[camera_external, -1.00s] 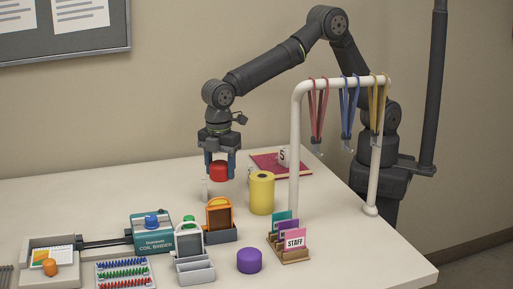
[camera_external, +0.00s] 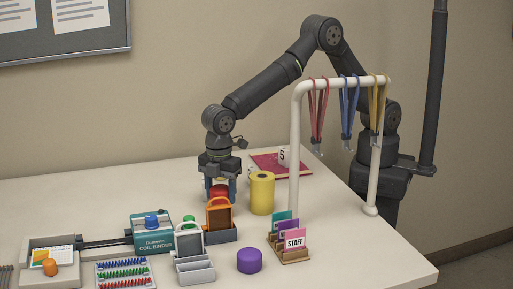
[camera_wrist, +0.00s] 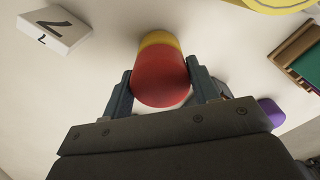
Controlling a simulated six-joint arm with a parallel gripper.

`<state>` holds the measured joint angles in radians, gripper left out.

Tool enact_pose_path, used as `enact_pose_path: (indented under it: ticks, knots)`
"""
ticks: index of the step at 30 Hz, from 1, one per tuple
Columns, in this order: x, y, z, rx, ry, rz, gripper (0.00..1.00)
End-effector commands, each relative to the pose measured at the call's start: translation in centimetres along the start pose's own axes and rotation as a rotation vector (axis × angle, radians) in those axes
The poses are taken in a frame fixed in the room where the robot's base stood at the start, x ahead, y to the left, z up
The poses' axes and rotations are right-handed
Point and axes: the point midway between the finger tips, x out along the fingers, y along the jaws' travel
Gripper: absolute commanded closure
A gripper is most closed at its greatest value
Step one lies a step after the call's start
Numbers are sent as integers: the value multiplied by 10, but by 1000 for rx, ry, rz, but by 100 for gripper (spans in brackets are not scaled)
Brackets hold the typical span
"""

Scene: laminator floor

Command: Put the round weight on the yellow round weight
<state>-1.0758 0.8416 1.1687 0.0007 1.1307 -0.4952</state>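The red round weight (camera_external: 218,191) is between the fingers of my gripper (camera_external: 219,188), low over the table behind the orange-framed holder. In the wrist view the red weight (camera_wrist: 160,80) sits between the two fingertips of my gripper (camera_wrist: 160,78), which flank it closely. The yellow round weight (camera_wrist: 160,39) shows just past the red weight's far edge, beneath it and roughly in line. Whether the two touch is hidden. In the external view the yellow round weight is hidden behind the gripper and holder.
A tall yellow roll (camera_external: 262,194) stands right of my gripper. The orange-framed holder (camera_external: 220,216) is in front. A purple round weight (camera_external: 249,261), a card stand (camera_external: 290,243) and a white lanyard rail (camera_external: 296,150) stand rightward. A numbered white block (camera_wrist: 55,27) lies nearby.

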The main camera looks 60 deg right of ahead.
Motion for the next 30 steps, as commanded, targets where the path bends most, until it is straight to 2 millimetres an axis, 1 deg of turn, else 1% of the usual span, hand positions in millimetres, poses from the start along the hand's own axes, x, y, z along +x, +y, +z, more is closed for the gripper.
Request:
enact_pose_path:
  ticks: [1, 3, 11, 14, 17, 24, 30]
  knots:
    - [0, 0, 0, 0, 0, 0, 35]
    - [0, 0, 0, 0, 0, 0, 25]
    - [-1, 0, 0, 0, 0, 0, 25]
    - [-7, 0, 0, 0, 1, 1, 25]
    - [-21, 0, -1, 0, 3, 2, 25]
    - [-73, 0, -1, 0, 3, 3, 25]
    - [-108, 0, 0, 0, 2, 2, 25]
